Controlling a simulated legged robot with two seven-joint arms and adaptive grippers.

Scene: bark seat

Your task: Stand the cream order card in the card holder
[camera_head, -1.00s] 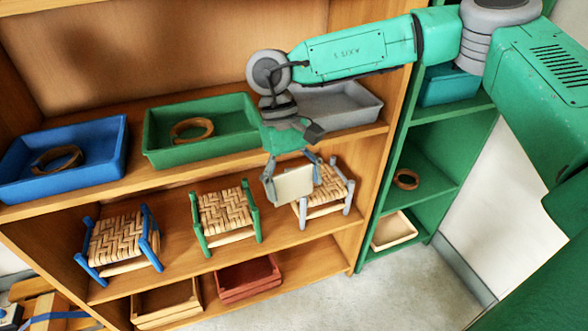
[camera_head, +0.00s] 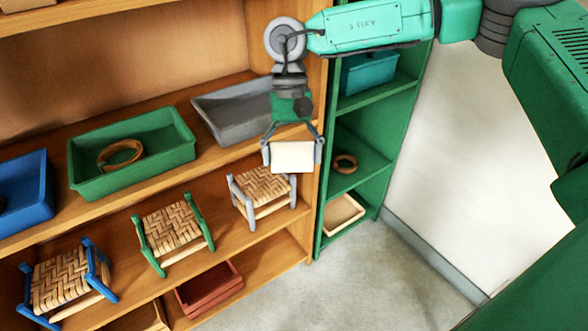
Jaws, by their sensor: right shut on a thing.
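My right gripper (camera_head: 293,148) hangs in front of the wooden shelf, near its right edge. It is shut on the cream order card (camera_head: 293,158), with one finger at each side edge. The card shows its broad face and looks roughly upright. It is in the air, above and in front of the grey-legged woven stool (camera_head: 262,186), and covers a little of that stool's right part. I cannot make out a card holder in this view. My left gripper is not in view.
The wooden shelf holds a blue tray (camera_head: 38,212), a green tray (camera_head: 92,187) and a grey tray (camera_head: 222,98). Green-legged (camera_head: 170,228) and blue-legged (camera_head: 62,280) stools stand below. A green shelf (camera_head: 357,185) stands at right. Floor (camera_head: 370,275) is clear in front.

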